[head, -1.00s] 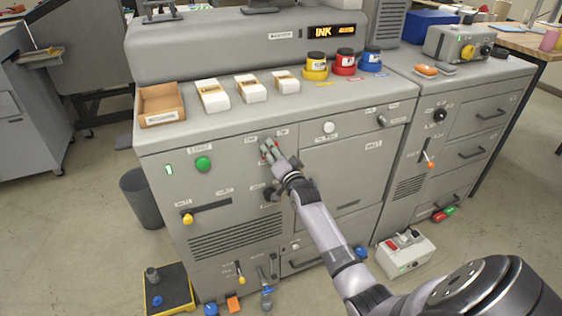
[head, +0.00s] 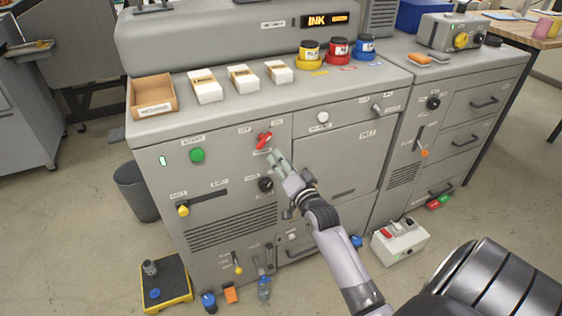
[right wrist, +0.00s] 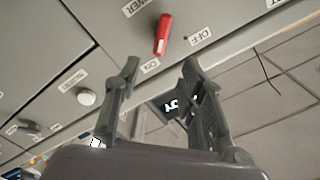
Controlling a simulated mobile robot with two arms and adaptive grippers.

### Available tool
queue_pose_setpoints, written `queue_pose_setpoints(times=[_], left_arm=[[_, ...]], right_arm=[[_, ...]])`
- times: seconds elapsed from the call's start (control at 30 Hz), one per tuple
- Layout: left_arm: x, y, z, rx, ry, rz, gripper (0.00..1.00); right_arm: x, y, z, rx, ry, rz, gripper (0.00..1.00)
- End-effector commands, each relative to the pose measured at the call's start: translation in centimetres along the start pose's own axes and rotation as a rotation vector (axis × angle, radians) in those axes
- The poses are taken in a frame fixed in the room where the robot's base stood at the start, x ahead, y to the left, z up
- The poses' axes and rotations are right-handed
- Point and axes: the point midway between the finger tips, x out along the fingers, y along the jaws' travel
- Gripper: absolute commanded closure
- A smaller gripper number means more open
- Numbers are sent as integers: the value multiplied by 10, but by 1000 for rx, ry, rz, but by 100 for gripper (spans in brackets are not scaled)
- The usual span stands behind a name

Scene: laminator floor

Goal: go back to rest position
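My right gripper (head: 275,158) is in front of the grey machine's front panel (head: 225,175), just below and right of the red rotary handle (head: 263,141). In the right wrist view the gripper (right wrist: 162,68) has its two fingers spread with nothing between them. The red handle (right wrist: 163,34) lies beyond the fingertips, apart from them, close to the "ON" and "OFF" labels. The handle is tilted in the head view. My left gripper is in neither view.
White boxes (head: 243,77) and ink jars (head: 338,48) stand on top. A white switch box (head: 400,242) and a black-yellow pedal (head: 166,284) are on the floor.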

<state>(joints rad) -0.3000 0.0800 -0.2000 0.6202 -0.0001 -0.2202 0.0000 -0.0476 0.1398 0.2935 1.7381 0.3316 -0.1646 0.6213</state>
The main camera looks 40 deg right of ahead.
Motion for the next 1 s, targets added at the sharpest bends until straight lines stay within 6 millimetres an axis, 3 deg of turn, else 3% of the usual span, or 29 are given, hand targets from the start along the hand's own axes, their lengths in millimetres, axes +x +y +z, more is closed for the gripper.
queue_pose_setpoints(times=[0.27,0.37,0.47,0.67,0.8,0.87,1.0], left_arm=[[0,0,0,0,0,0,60],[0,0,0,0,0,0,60],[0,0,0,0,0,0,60],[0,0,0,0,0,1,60],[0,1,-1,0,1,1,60],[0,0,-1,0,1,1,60],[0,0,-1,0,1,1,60]], right_arm=[[0,1,1,-1,-2,1,63],[-1,10,15,-18,-29,20,63],[-7,36,53,-66,-101,68,63],[-50,115,170,-239,-349,194,63],[-105,169,247,-371,-542,259,63],[-133,190,277,-428,-627,280,63],[-209,237,336,-561,-831,313,63]])
